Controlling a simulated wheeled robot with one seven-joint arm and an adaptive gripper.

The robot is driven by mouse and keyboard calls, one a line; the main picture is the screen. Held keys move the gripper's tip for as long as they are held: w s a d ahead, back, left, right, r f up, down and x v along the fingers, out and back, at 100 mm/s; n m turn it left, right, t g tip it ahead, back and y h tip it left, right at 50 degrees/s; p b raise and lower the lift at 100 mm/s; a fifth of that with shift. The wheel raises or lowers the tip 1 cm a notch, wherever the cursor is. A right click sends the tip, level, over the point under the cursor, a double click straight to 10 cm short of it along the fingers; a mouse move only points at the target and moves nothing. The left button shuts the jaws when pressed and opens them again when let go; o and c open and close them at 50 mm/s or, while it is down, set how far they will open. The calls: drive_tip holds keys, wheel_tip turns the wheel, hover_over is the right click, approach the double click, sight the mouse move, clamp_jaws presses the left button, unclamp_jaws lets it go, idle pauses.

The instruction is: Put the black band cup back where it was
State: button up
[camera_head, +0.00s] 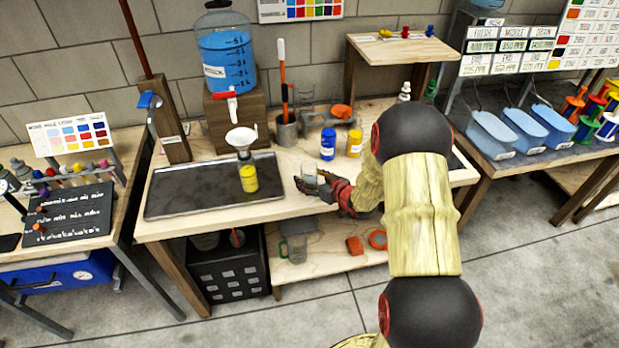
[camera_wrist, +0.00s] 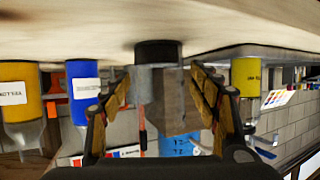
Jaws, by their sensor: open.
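The black band cup (camera_wrist: 158,52) is a clear grey cup with a black band at its base. The wrist view is upside down, and in it the cup stands on the workbench between my open fingers. My gripper (camera_wrist: 160,88) has one finger on each side of it, with gaps visible. In the head view, my gripper (camera_head: 322,186) is at the bench's front edge, right of the dark tray. The cup (camera_head: 310,172) shows there only as a small greyish shape, partly hidden by the fingers.
A blue jar (camera_head: 328,145) and a yellow jar (camera_head: 355,144) stand behind my gripper. A blue water dispenser (camera_head: 226,62) is at the back. Bare bench lies between tray and jars.

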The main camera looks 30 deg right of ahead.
drive_tip(key=p+v, duration=0.4)
drive_tip(key=v, duration=0.7)
wheel_tip(320, 180, up, 9)
drive_tip(key=g+h, duration=0.2)
drive_tip(key=h, duration=0.1)
drive_tip(key=s+a+r+m+g+h, duration=0.1)
drive_tip(key=s+a+r, duration=0.2)
drive_tip(key=r, duration=0.2)
drive_tip(key=s+a+r+g+h, duration=0.1)
drive_tip(key=s+a+r, duration=0.15)
drive_tip(key=r, duration=0.25)
drive_tip(key=s+a+r+g+y, duration=0.1)
drive_tip(key=s+a+r+g, duration=0.1)
drive_tip(key=s+a, duration=0.5)
drive_tip(key=s+a+r+g+y, duration=0.1)
drive_tip(key=s+a+r+y, duration=0.1)
drive_tip(key=s+a, duration=0.6)
drive_tip(key=s+r, duration=0.1)
drive_tip(key=s, duration=0.6)
drive_tip(key=shift+a+r+g, duration=0.15)
drive_tip(key=shift+r+g, duration=0.1)
drive_tip(key=shift+g, duration=0.15)
